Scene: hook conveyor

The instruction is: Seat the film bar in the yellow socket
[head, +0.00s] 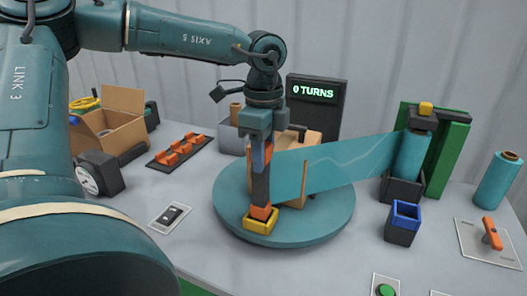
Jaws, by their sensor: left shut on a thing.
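The film bar (261,188) is a dark upright bar with an orange lower end. My left gripper (262,158) points down and is shut on its upper part. The yellow socket (259,226) sits on the front edge of the teal turntable (325,222). The bar's orange lower end is at the socket's opening, apparently partly inside; I cannot tell how deep. Teal film (345,163) stretches from the bar to the film roll (411,156) at the right. My right gripper is not in view.
Cardboard boxes (294,155) stand on the turntable behind the film. A blue-rimmed dark holder (403,222) stands right of the turntable. A green button (386,290) is at the front. A display reading "0 TURNS" (314,92) stands behind. An open carton (115,120) is at left.

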